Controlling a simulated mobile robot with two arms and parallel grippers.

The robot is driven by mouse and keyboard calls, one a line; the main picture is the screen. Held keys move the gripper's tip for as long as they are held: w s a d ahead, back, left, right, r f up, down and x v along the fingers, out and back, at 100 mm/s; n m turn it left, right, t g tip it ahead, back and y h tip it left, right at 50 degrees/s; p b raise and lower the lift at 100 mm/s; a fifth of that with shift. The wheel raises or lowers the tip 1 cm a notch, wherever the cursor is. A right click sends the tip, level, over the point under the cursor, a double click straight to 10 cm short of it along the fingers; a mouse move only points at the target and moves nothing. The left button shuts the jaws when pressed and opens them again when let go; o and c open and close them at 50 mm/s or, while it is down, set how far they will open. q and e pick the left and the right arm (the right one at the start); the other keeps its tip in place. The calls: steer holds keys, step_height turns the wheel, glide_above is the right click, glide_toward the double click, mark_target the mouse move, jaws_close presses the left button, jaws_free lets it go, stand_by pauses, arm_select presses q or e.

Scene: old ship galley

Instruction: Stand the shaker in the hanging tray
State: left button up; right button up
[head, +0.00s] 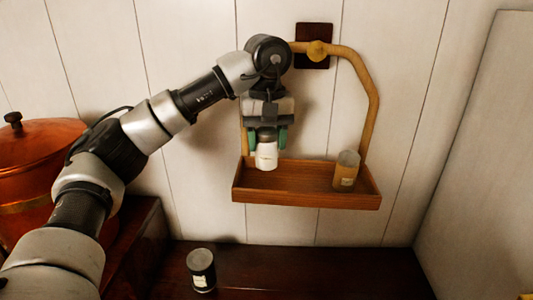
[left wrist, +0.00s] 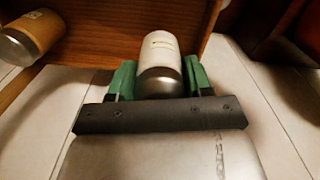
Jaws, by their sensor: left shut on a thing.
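A white shaker (head: 266,157) with a grey top is held upright between the green fingers of my left gripper (head: 267,138). It shows in the left wrist view (left wrist: 160,52) too, with a finger on each side. The hanging tray (head: 306,198) is a shallow wooden box on a curved wooden hanger against the wall. The shaker is over the left part of the tray, its lower end near the tray floor. I cannot tell whether it touches the floor. My right gripper is not in view.
A tan jar (head: 345,171) stands in the tray's right end; the tray's middle is clear. A dark jar (head: 201,270) stands on the dark counter (head: 320,270) below. A copper pot (head: 35,170) is at the left. A wall panel (head: 485,160) stands at the right.

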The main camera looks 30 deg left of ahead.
mark_target(265, 157)
arm_select(q)
steer(key=shift+s+a+f+p, duration=0.1)
steer(key=shift+f+p, duration=0.4)
steer(key=shift+f, duration=1.55)
steer(key=shift+f, duration=0.1)
steer(key=o, duration=0.9)
steer(key=shift+o, duration=0.2)
step_height(265, 157, up, 12)
steer(key=shift+r, duration=0.15)
